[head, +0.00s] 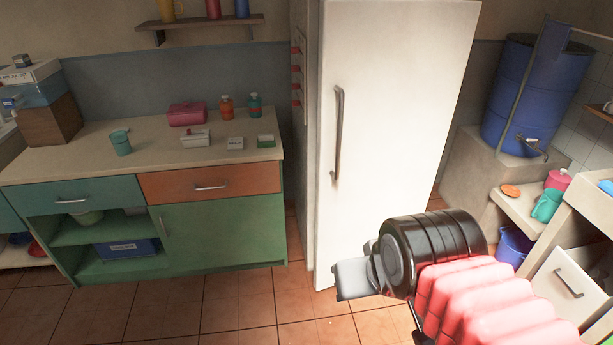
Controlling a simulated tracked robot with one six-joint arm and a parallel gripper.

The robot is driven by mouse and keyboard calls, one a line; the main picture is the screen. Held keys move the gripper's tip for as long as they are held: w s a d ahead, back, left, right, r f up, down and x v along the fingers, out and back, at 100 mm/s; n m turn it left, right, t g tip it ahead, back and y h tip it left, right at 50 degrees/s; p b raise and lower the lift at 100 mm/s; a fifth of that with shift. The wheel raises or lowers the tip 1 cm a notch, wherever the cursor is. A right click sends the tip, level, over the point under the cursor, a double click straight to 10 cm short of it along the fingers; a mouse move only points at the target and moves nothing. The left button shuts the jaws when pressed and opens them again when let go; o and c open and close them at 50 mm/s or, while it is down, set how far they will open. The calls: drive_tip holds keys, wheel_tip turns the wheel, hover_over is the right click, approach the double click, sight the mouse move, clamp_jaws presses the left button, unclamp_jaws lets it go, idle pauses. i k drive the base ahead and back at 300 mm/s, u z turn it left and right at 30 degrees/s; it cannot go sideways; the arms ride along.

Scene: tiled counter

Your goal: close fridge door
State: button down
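The white fridge door (395,90) stands upright in the middle of the head view, its top cut off by the frame. A vertical metal handle (338,135) is near its left edge. A narrow pale strip of the fridge (306,150) with several red marks shows left of the door; I cannot tell how wide any gap is. My gripper (352,279) is low, in front of the door's lower part and below the handle. It appears apart from the handle. Its fingers are seen from the side, and whether they are apart is unclear. My arm hides the door's lower right.
A green counter (225,235) with small jars and boxes stands left of the fridge. A blue barrel (520,85) on a ledge, a blue bucket (513,245) and a white cabinet (565,290) are on the right. The tiled floor (235,305) in front is clear.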

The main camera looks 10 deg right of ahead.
sight(391, 73)
drive_tip(key=u, duration=0.35)
drive_tip(key=i, duration=1.3)
drive_tip(key=u, duration=0.15)
